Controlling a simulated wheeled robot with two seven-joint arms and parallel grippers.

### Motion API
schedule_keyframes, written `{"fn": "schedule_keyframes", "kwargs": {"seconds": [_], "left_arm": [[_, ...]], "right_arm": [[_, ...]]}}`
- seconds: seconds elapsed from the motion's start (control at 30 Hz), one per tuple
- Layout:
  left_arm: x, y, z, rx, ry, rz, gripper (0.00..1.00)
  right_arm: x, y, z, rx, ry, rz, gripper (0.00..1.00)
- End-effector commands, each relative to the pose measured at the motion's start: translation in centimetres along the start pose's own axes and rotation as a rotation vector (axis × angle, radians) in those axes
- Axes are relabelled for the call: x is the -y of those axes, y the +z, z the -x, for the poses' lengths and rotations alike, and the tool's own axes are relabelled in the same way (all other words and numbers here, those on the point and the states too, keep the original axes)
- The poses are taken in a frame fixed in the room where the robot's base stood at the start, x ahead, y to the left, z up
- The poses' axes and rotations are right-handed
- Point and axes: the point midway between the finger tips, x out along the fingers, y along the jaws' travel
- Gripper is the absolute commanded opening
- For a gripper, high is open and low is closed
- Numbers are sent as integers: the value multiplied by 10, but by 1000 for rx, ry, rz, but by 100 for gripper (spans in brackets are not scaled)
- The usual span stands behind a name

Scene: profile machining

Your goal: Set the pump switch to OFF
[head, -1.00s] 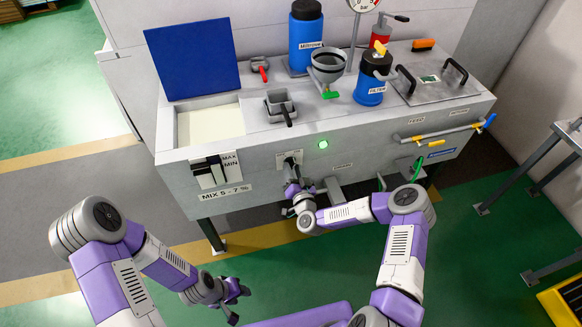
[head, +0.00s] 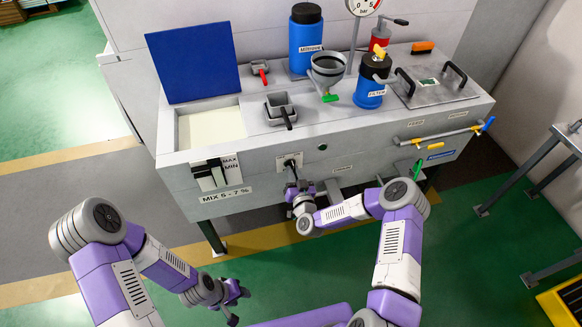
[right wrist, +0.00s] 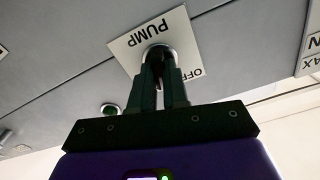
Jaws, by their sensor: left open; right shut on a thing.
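The pump switch (head: 290,162) is a small dark knob on a light label plate on the front of the grey machine tank. In the right wrist view the plate (right wrist: 133,43) reads PUMP, with OFF partly hidden behind a finger. My right gripper (right wrist: 160,68) is shut on the switch knob, and its fingers hide most of it. In the head view the right gripper (head: 291,180) reaches up to the switch from below. My left gripper (head: 237,305) hangs open and empty at the lower left, away from the tank.
A round indicator lamp (head: 322,147) right of the switch is dark. A blue filter (head: 371,83), a blue canister (head: 305,40) and a funnel (head: 328,66) stand on the tank. A pipe with handles (head: 445,133) runs along the right front.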

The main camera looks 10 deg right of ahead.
Motion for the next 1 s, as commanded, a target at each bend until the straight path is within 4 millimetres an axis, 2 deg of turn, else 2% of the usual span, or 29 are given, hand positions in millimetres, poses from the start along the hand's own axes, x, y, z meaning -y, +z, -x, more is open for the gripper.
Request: {"fn": "schedule_keyframes", "kwargs": {"seconds": [0.13, 0.43, 0.73, 1.0], "left_arm": [[-1, 0, 3, 0, 0, 0, 43], [-1, 0, 3, 0, 0, 0, 43], [-2, 0, 5, 0, 0, 0, 43], [-2, 0, 5, 0, 0, 0, 43]], "right_arm": [[1, 0, 0, 1, -3, 128, 0], [1, 0, 0, 1, -2, 152, 0], [1, 0, 0, 1, -3, 518, 0], [0, 1, 0, 2, 0, 535, 0]]}}
